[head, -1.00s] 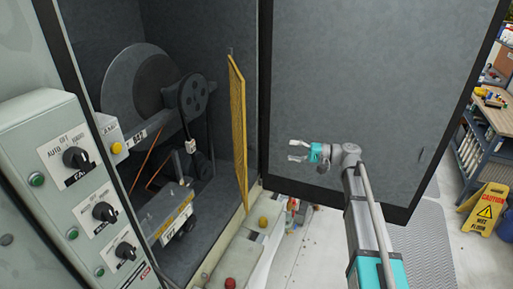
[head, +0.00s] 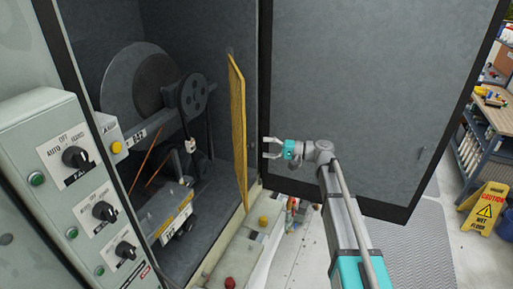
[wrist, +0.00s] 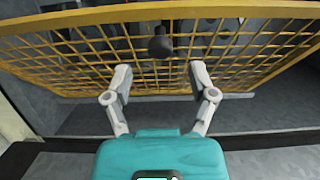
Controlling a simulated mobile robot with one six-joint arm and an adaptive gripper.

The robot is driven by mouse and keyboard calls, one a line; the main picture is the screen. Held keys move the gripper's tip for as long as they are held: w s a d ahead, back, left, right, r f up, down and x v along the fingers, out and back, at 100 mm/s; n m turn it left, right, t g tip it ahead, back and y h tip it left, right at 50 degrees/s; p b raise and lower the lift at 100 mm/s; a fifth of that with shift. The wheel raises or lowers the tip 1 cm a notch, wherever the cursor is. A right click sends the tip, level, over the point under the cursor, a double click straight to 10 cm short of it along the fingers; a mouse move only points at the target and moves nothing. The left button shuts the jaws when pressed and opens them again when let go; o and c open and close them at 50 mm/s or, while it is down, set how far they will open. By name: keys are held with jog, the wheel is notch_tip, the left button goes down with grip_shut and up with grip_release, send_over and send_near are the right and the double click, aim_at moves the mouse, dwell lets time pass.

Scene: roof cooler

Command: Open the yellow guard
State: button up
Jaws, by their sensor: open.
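The yellow guard (head: 238,130) is a mesh panel in a yellow frame. In the head view it stands swung out, seen nearly edge-on, at the right side of the cabinet opening. In the wrist view the mesh (wrist: 90,55) spans the picture, with a dark knob (wrist: 160,43) on it near the top middle. My gripper (head: 268,148) is open and empty, just right of the guard in the head view. In the wrist view its two fingers (wrist: 158,82) point at the mesh, spread either side of the knob's line. Contact with the mesh cannot be told.
The grey cabinet door (head: 370,90) stands open behind my arm. A control panel (head: 75,200) with dials is at left. Belt and pulley machinery (head: 190,100) sits inside the cabinet. A yellow caution sign (head: 487,208) and a workbench (head: 490,115) are at right.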

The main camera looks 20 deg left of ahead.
aim_at(253, 146)
jog(key=shift+s+a, duration=0.25)
jog(key=shift+a, duration=1.05)
jog(key=shift+s+a, duration=0.2)
jog(key=shift+a, duration=1.05)
grip_shut()
